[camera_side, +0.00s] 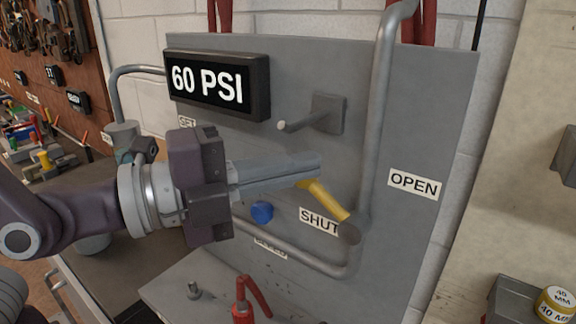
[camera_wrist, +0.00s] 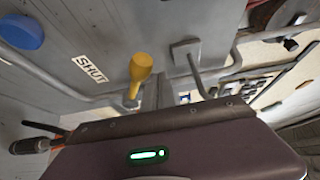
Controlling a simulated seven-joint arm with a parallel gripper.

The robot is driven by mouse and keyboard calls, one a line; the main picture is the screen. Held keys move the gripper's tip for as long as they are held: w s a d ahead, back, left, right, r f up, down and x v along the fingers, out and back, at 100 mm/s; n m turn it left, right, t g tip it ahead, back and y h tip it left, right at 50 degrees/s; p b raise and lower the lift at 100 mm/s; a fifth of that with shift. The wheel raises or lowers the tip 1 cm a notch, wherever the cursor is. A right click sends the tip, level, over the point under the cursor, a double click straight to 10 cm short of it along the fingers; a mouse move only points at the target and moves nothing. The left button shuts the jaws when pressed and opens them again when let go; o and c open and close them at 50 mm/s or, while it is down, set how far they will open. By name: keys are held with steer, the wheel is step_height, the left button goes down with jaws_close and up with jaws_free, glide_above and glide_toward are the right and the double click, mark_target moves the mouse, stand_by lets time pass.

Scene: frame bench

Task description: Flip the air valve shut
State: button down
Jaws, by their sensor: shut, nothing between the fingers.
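The air valve's yellow lever (camera_side: 325,200) slants up and left from its grey pivot (camera_side: 349,233) on the pipe, just above the SHUT label (camera_side: 318,220). The OPEN label (camera_side: 413,184) is up and right of the pivot. My gripper (camera_side: 316,166) is shut and empty, with its fingertips at the lever's upper end. I cannot tell whether they touch it. The lever's upper end is partly hidden by the fingers. In the wrist view the yellow lever (camera_wrist: 139,72) is beyond my gripper body, with the SHUT label (camera_wrist: 90,70) to its left.
A display (camera_side: 215,86) on the grey panel reads 60 PSI. A peg on a bracket (camera_side: 326,115) juts out above my fingers. A blue knob (camera_side: 262,212) sits below them. A vertical pipe (camera_side: 378,120) runs right of the fingertips. A red-handled item (camera_side: 245,300) stands at the bottom.

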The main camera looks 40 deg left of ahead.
steer(key=d+r, duration=0.2)
steer(key=d, duration=1.1)
steer(key=v, duration=1.1)
steer(key=w+a+f+n+g+y, duration=0.1)
steer(key=w+a+f+n+y, duration=0.15)
steer(key=a+n+y, duration=0.65)
steer(key=w+a+f+n+g+y, duration=0.15)
steer(key=a+f+y, duration=0.25)
steer(key=a, duration=1.1)
steer(key=s+a+f+n+g, duration=0.6)
steer(key=s+f+n+g, duration=0.1)
steer(key=s+n, duration=0.2)
steer(key=shift+s+a+g, duration=0.2)
steer(key=shift+s+g, duration=0.15)
steer(key=shift+s, duration=0.15)
